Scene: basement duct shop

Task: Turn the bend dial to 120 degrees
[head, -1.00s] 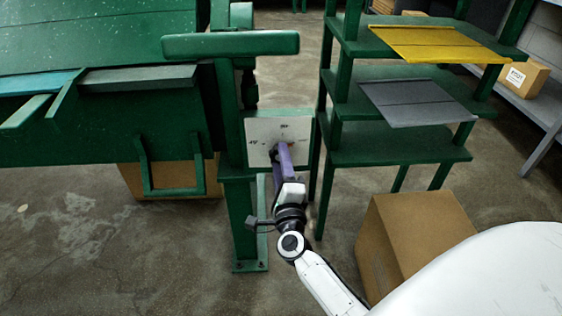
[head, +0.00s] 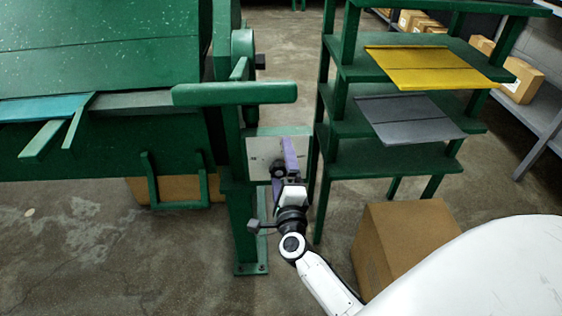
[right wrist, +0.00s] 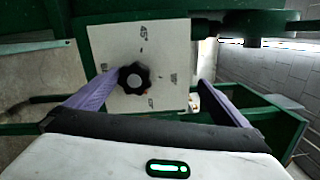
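The bend dial is a black lobed knob (right wrist: 134,77) on a pale square plate (right wrist: 165,50) with small dark angle marks. A small orange spot shows at the knob's lower right edge; I cannot tell the exact angle it marks. In the head view the knob (head: 277,170) sits left of my right gripper's purple fingers (head: 290,158), on the plate fixed to the green machine's post. In the right wrist view my right gripper (right wrist: 155,95) has its fingers wide apart, with the knob between them, nearer the left finger, and nothing held. My left gripper is out of view.
A green machine (head: 110,150) with a long handle bar (head: 235,93) stands at left, above and beside the plate. A green shelf rack (head: 385,155) with yellow and grey sheets is close on the right. A cardboard box (head: 400,245) stands on the floor below it.

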